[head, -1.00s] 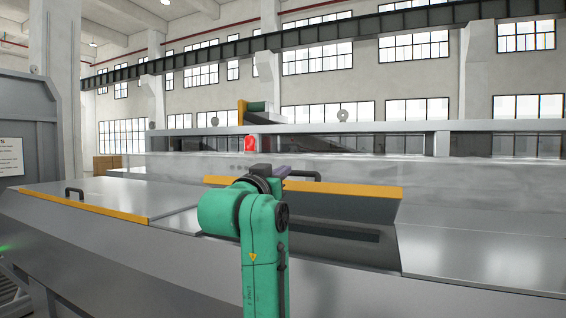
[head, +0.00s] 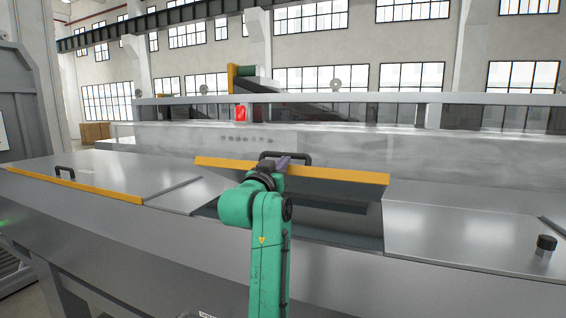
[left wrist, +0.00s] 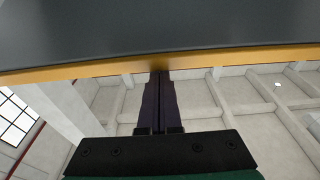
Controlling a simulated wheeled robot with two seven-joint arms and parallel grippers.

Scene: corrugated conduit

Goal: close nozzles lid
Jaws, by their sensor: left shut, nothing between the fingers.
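The nozzles lid (head: 340,176) stands partly raised over its dark opening in the machine, with an orange front edge and a black handle (head: 300,158) in the head view. My left gripper (head: 284,162) is shut and empty, at the orange edge just in front of the handle. In the left wrist view the dark lid (left wrist: 160,28) fills the top, and the shut purple-grey fingers (left wrist: 160,78) reach up to its orange edge. I cannot tell whether they touch it. My right gripper is not in view.
A shut panel with an orange edge and black handle (head: 65,172) lies to the left. A bare metal cover (head: 450,225) lies to the right, with a black knob (head: 546,244) at far right. A long grey housing (head: 420,155) runs behind the lid.

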